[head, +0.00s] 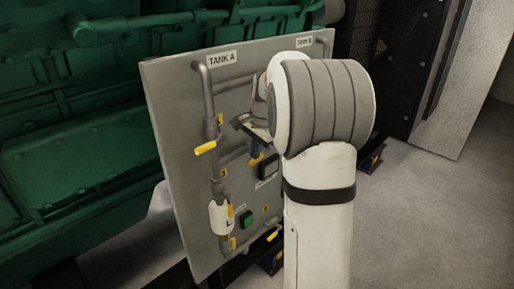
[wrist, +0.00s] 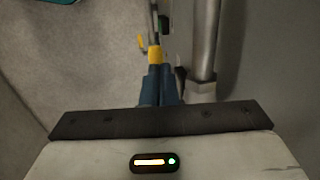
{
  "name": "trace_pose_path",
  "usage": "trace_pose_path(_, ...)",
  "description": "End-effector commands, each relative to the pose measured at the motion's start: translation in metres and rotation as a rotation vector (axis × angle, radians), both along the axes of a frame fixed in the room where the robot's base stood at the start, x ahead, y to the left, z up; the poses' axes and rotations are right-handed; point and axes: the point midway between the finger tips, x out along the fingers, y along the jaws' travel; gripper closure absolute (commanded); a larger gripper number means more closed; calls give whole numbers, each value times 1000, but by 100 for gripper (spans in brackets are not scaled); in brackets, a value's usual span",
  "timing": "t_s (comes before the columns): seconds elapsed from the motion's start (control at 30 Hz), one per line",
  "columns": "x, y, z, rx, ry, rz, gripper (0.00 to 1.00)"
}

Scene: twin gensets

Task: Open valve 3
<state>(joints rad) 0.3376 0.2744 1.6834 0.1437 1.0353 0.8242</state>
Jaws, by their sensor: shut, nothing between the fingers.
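The grey valve panel (head: 178,120) carries several valves with yellow handles. One yellow handle (head: 205,148) sticks out to the left from the left pipe; others show lower down (head: 272,236). The number tags are too small to read, so I cannot tell which is valve 3. My gripper (head: 256,154), with blue fingers, is in front of the panel's upper middle, partly hidden by my arm. In the wrist view my gripper (wrist: 158,70) is shut and empty, its tips right at a yellow handle (wrist: 154,54). I cannot tell whether they touch.
Labels TANK A (head: 222,58) and TANK B (head: 304,42) mark the panel's top. Grey pipes (wrist: 205,40) run along it. A green button (head: 246,218) sits low. A green genset (head: 80,150) stands behind. Floor (head: 410,220) is clear at right.

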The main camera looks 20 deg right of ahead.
Motion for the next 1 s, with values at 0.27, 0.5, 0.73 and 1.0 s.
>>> trace_pose_path(0.27,-4,4,31,0,-1,2,100)
trace_pose_path(0.5,-16,11,77,-3,-5,1,100)
trace_pose_path(0.73,-27,17,117,-2,-2,2,100)
trace_pose_path(1.0,-37,21,113,60,18,-8,100)
